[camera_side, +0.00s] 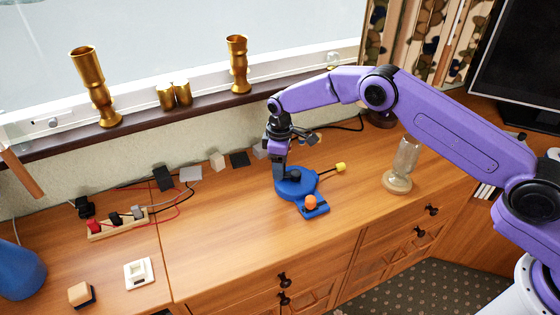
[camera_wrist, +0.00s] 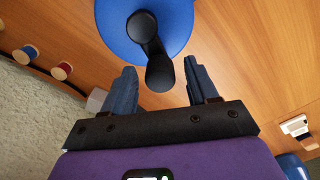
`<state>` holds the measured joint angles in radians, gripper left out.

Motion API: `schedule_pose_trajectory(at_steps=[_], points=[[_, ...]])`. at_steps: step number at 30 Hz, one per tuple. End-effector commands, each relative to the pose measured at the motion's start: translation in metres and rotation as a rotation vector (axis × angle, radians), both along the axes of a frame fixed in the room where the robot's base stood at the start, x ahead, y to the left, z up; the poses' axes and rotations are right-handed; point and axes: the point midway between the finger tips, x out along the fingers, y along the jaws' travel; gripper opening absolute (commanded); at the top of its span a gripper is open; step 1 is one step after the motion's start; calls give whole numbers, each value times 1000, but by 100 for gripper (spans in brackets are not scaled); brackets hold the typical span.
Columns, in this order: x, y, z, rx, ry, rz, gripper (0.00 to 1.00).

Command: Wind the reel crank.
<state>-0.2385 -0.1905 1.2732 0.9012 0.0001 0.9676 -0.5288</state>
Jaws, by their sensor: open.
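The reel is a blue round body (camera_side: 289,190) on the wooden cabinet top, with an orange knob (camera_side: 311,201) on its blue base plate and a yellow-ended thin rod (camera_side: 340,168) reaching right. In the wrist view, the blue disc (camera_wrist: 115,35) carries a black crank (camera_wrist: 148,35) with a black rounded handle (camera_wrist: 159,74). My gripper (camera_wrist: 164,80) is open, its two fingers on either side of the handle, with gaps visible. In the side view, my gripper (camera_side: 281,172) points down over the reel and hides part of the crank.
A glass jar on a wooden base (camera_side: 398,184) stands right of the reel. Small dark and pale blocks (camera_side: 217,161) line the wall behind. A power strip (camera_side: 118,223) with red and black wires lies left.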

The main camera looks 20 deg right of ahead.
Motion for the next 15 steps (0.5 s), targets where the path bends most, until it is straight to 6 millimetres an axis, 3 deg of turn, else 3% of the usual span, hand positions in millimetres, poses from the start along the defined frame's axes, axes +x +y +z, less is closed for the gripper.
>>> schedule_pose_trajectory(at_steps=[5,15], points=[[1,0,11,1,-2,0,58],[1,1,77,2,-4,0,58]])
